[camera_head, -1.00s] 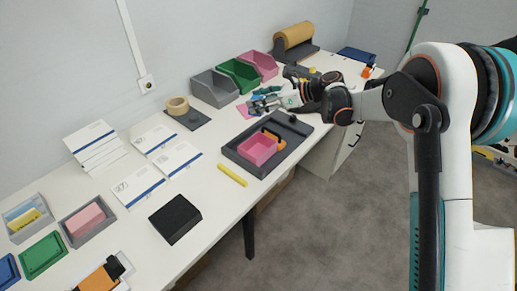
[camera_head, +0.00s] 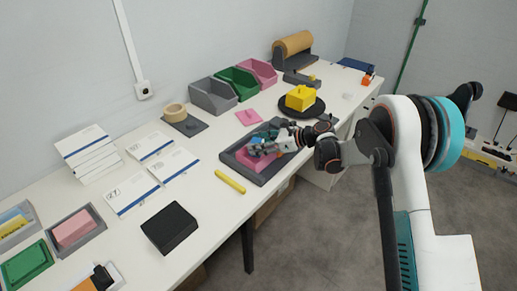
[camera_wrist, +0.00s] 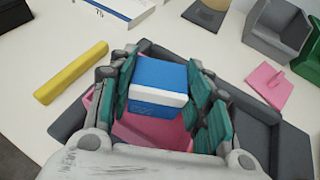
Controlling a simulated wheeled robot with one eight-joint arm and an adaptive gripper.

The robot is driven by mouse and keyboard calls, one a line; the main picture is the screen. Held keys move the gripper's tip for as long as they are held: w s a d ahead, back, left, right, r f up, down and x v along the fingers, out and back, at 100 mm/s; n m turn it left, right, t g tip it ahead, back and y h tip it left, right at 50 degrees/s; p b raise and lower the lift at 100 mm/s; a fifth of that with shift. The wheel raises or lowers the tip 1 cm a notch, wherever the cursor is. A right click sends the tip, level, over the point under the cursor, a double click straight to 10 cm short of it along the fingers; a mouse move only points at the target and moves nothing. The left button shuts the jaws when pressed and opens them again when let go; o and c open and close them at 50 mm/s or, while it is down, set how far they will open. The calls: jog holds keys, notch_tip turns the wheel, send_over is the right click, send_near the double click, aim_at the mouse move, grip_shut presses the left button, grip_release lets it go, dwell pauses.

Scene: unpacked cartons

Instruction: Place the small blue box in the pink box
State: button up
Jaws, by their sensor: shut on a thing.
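My gripper (camera_wrist: 162,97) is shut on a small blue box (camera_wrist: 160,76) with a white lower band, held between its teal finger pads. The blue box is over the pink box (camera_wrist: 150,132), which shows beneath it in the wrist view. I cannot tell whether the blue box touches the pink box. In the head view the pink box (camera_head: 246,162) stands on a dark grey tray (camera_head: 262,178), with my gripper (camera_head: 262,143) above it. The blue box is mostly hidden there by the fingers.
A yellow bar (camera_head: 230,182) lies left of the tray. A yellow box (camera_head: 300,97) stands on a black round plate behind my arm. Grey (camera_head: 213,96), green (camera_head: 238,82) and pink (camera_head: 262,72) bins line the wall.

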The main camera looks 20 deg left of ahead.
jog(key=shift+f, duration=0.65)
jog(key=shift+f, duration=0.1)
jog(key=shift+f+b, duration=0.35)
jog(key=shift+b, duration=0.1)
jog(key=shift+s+f, duration=0.1)
jog(key=shift+f, duration=0.05)
jog(key=o, duration=0.9)
jog(key=shift+f, duration=0.1)
jog(key=shift+r, duration=0.35)
jog(key=p+v, duration=0.2)
jog(key=v, duration=0.4)
jog(key=p+v, duration=0.2)
jog(key=v, duration=0.4)
jog(key=shift+r, duration=0.3)
